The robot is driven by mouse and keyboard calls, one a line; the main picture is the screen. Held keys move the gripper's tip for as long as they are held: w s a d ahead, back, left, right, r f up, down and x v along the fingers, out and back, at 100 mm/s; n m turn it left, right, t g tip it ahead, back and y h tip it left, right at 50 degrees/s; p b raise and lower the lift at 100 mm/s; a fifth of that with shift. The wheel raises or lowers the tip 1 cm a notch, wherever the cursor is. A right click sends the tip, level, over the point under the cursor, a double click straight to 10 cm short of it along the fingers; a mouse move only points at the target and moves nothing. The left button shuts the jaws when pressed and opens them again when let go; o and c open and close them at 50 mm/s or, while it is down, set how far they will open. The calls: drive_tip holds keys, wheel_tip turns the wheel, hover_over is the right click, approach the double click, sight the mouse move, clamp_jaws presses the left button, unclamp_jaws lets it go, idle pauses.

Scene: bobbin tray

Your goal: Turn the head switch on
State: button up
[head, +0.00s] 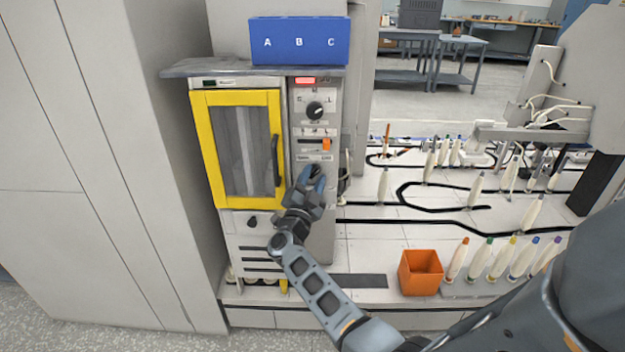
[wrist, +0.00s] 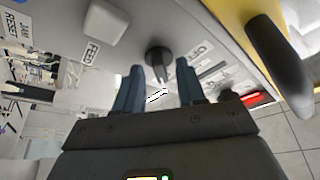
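The control panel (head: 315,100) is a grey strip right of the yellow-framed door. In the wrist view, a black rotary switch (wrist: 157,54) with a white pointer stands out from the panel, with printed labels beside it; one seems to read OFF. I cannot confirm that it is the head switch. My gripper (head: 312,176) is at the lower part of the panel and hides what is behind it in the head view. In the wrist view, my gripper (wrist: 159,70) is open, its two fingers apart on either side of the switch. Whether they touch it is unclear.
The yellow-framed door (head: 240,145) has a dark handle (head: 277,160) close left of my gripper. A larger dial (head: 314,109) and an orange slider (head: 326,144) are above. A red light (wrist: 258,99) glows near the switch. An orange bin (head: 421,272) stands lower right.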

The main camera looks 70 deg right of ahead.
drive_tip(key=w+v, duration=0.1)
drive_tip(key=v, duration=0.6)
drive_tip(key=shift+s+a, duration=0.4)
drive_tip(key=shift+s, duration=0.15)
drive_tip(key=shift+f, duration=0.1)
drive_tip(key=s+a+r+n+t+y, duration=0.1)
drive_tip(key=s+a+n+t+y, duration=0.55)
drive_tip(key=a+n+t, duration=0.35)
drive_tip(key=s+a+n+t+y, duration=0.6)
drive_tip(key=s+a+n, duration=0.1)
drive_tip(key=a, duration=0.5)
drive_tip(key=s+a+r+n+g+y, duration=0.2)
drive_tip(key=s+a+r+n+y, duration=0.1)
drive_tip(key=s+a, duration=0.3)
drive_tip(key=s+a+r+n+g+y, duration=0.1)
drive_tip(key=s+a+r+n+y, duration=0.3)
drive_tip(key=s+a, duration=0.3)
drive_tip(key=shift+s+a+n+g+y, duration=0.2)
drive_tip(key=shift+s+n+g+y, duration=0.2)
drive_tip(key=shift+s+n+y, duration=0.35)
